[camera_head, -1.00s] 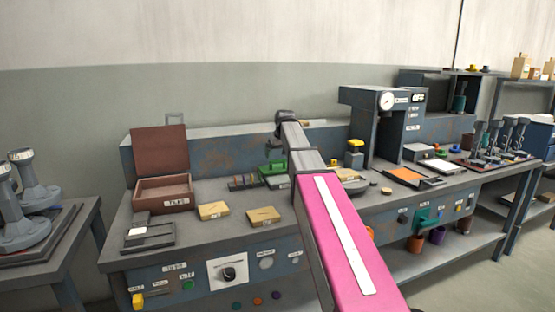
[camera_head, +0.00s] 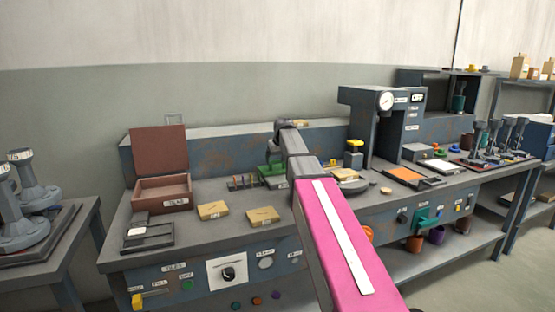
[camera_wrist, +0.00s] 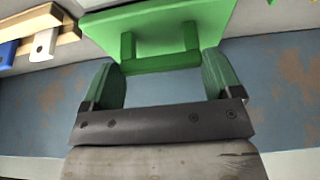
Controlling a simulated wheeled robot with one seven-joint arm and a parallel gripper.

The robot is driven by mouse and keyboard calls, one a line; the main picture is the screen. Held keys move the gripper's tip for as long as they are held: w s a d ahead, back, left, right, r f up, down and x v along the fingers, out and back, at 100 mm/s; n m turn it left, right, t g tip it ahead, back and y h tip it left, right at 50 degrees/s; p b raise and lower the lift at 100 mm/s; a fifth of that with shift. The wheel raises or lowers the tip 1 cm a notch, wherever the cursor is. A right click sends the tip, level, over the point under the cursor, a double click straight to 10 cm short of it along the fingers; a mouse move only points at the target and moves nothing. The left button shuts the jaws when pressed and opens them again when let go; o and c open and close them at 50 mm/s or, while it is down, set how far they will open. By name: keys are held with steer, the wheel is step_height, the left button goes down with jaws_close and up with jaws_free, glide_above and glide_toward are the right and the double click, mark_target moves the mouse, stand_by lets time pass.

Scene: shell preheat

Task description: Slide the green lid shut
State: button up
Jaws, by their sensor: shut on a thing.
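The green lid (camera_head: 270,169) sits on the bench just left of my arm, which covers part of it. In the wrist view the lid (camera_wrist: 165,18) fills the upper middle, with a raised bright green handle (camera_wrist: 155,62) facing me. My gripper (camera_wrist: 161,66) is shut on the lid's handle, with one green-padded finger at each side of it. In the head view my gripper (camera_head: 273,157) is over the lid, small and partly hidden by my own wrist.
A row of small pegs (camera_head: 242,182) lies left of the lid. Two tan blocks (camera_head: 212,211) (camera_head: 263,216) lie in front. An open brown box (camera_head: 162,192) stands to the left. A press (camera_head: 385,125) and a yellow-topped block (camera_head: 354,155) stand to the right.

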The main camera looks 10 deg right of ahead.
steer(key=s, duration=0.3)
steer(key=s+d, duration=0.1)
steer(key=s, duration=0.5)
steer(key=shift+s+d, duration=0.1)
steer(key=shift+d, duration=0.3)
steer(key=o, duration=1.1)
steer(key=shift+r, duration=0.1)
steer(key=v, duration=1)
steer(key=shift+s+r, duration=0.25)
steer(key=shift+r, duration=0.1)
steer(key=shift+d, duration=0.1)
